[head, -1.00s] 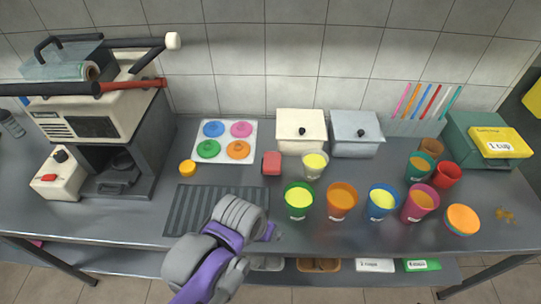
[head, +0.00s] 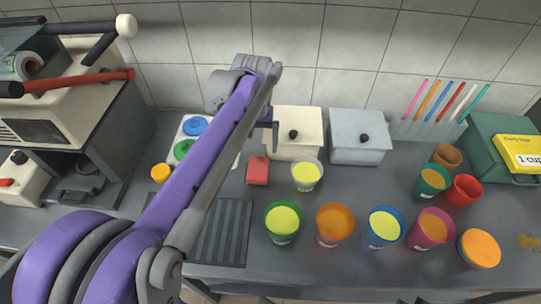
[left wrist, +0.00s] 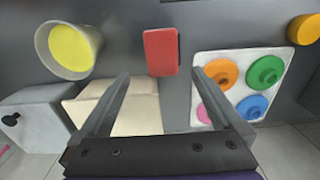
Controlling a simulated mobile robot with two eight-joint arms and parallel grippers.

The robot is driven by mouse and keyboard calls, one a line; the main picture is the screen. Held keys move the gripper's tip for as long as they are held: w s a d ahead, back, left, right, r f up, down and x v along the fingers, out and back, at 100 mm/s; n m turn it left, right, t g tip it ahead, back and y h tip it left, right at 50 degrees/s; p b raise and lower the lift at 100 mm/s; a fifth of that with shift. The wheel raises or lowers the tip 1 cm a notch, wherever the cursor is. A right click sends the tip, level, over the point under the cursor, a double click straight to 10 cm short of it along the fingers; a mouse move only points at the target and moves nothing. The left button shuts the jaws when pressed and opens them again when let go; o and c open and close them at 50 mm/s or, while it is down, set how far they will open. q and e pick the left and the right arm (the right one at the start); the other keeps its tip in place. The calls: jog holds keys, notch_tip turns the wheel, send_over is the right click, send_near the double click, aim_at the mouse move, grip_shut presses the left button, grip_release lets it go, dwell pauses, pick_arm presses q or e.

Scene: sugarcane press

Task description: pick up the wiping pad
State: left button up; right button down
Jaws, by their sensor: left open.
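The wiping pad appears to be the small red block (head: 257,171) lying on the grey counter in front of the cream box. In the left wrist view the red pad (left wrist: 161,52) lies just beyond and between my fingertips. My left gripper (head: 270,132) is above the counter near the cream box, with its arm crossing the head view. The left wrist view shows its two fingers (left wrist: 160,80) spread apart with nothing between them. The pad is apart from both fingers. My right gripper is not in view.
The cream box (head: 295,145) and grey box (head: 358,150) stand behind the pad. A yellow-filled cup (head: 307,175) is close at its right. The tray of coloured lids (left wrist: 283,55) is beside it, partly hidden by my arm in the head view. Several filled cups stand at the front.

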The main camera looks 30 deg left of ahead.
pick_arm(q)
send_over(256, 169)
jog(key=f, duration=0.5)
jog(key=shift+w+d+b, duration=0.2)
jog(key=shift+d+b, duration=0.15)
jog(key=f, duration=0.5)
jog(key=shift+w+a+f+b, duration=0.15)
jog(key=shift+a+f+b, duration=0.1)
jog(key=shift+f+b, duration=0.15)
jog(key=c, duration=1.2)
jog(key=shift+o, duration=0.2)
jog(key=shift+r, duration=0.15)
jog(key=shift+s+r, duration=0.4)
jog(key=shift+r, duration=0.15)
notch_tip(256, 169, up, 6)
jog(key=shift+f+p, duration=0.25)
jog(key=shift+p, duration=0.3)
jog(key=s+a, duration=0.1)
jog(key=s, duration=0.8)
jog(key=s+a, duration=0.2)
jog(key=s, duration=0.8)
jog(key=shift+a, duration=0.3)
